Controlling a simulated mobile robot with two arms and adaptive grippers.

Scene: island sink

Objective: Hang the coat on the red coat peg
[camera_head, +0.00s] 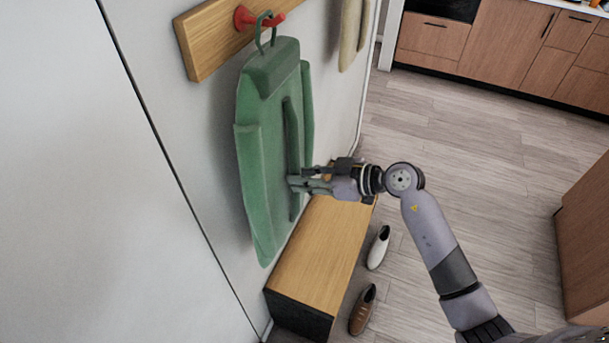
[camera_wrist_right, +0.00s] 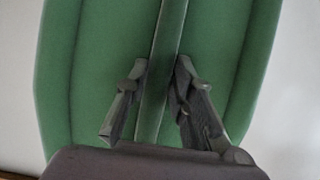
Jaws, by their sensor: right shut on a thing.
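The green coat (camera_head: 262,150) hangs upright against the wall in the head view, its top loop around or beside the red coat peg (camera_head: 244,18); I cannot tell whether the loop bears on the peg. The peg sticks out from a wooden board. My right gripper (camera_head: 293,184) is at the coat's front, shut on the raised strip down its middle. In the right wrist view the green coat (camera_wrist_right: 95,70) fills most of the picture, with the strip between the two fingers of my right gripper (camera_wrist_right: 160,85). My left gripper is not in view.
The wooden peg board (camera_head: 205,45) is on the wall. A beige garment (camera_head: 352,35) hangs to the right. A wooden bench (camera_head: 320,255) stands below the coat, with a white shoe (camera_head: 378,248) and a brown shoe (camera_head: 363,310) beside it. The floor to the right is clear up to the cabinets.

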